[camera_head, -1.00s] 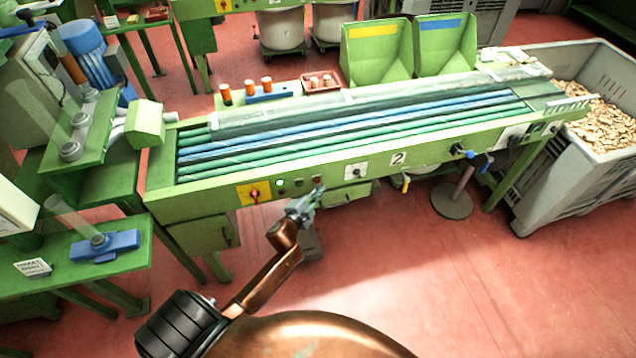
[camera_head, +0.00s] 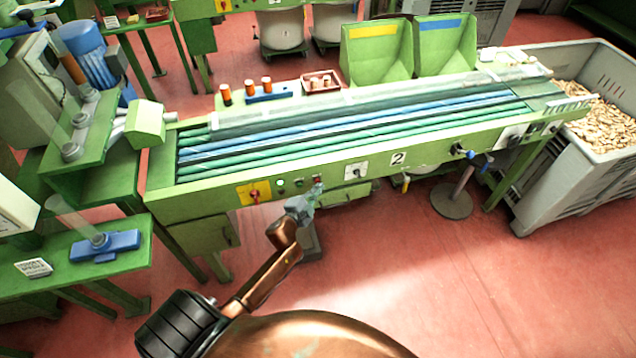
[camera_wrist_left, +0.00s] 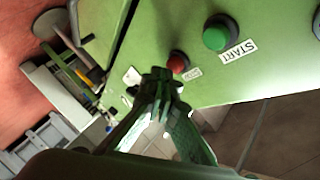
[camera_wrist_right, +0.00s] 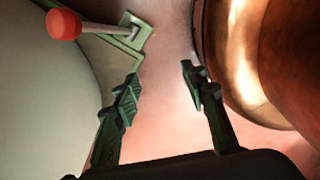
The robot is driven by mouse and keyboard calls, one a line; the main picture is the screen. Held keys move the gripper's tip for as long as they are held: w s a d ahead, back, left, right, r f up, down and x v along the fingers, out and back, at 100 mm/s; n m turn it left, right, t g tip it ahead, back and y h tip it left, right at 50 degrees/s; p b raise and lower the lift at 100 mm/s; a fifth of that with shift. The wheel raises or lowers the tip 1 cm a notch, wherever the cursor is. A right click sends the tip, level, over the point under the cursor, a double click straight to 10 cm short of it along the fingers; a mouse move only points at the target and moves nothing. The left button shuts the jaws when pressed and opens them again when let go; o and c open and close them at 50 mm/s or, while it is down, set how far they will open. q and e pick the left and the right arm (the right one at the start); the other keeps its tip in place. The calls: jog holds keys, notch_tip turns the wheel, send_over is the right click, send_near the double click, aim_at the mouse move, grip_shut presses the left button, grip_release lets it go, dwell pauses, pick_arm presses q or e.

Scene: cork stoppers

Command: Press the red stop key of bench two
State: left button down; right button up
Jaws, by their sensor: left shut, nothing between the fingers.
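Bench two (camera_head: 398,159) is a green conveyor bench with a "2" label on its front. Its red stop key (camera_head: 317,179) sits on the front panel, right of the green start key (camera_head: 281,183). In the left wrist view the red stop key (camera_wrist_left: 178,62) is next to the green start key (camera_wrist_left: 218,34), marked START. My left gripper (camera_head: 315,190) is shut and empty, its tips (camera_wrist_left: 160,78) close to the red key. I cannot tell whether they touch it. My right gripper (camera_wrist_right: 158,78) is open and empty, outside the head view.
A yellow plate with a red switch (camera_head: 254,193) is left of the keys, and a black rotary switch (camera_head: 356,171) is right of them. A grey crate of cork pieces (camera_head: 548,190) stands at the right. The red floor before the bench is mostly clear.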

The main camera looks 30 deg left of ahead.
pick_arm(q)
jog(key=shift+w+a, duration=0.3)
jog(key=shift+a, duration=0.1)
dwell(0.5)
jog(key=shift+s+d, duration=0.1)
jog(key=shift+d, duration=0.05)
jog(key=shift+s+d, duration=0.45)
jog(key=shift+d, duration=0.15)
jog(key=s+d+p, duration=0.1)
jog(key=s+d, duration=0.2)
jog(key=shift+s+d, duration=0.15)
jog(key=shift+d, duration=0.25)
dwell(0.4)
dwell(0.7)
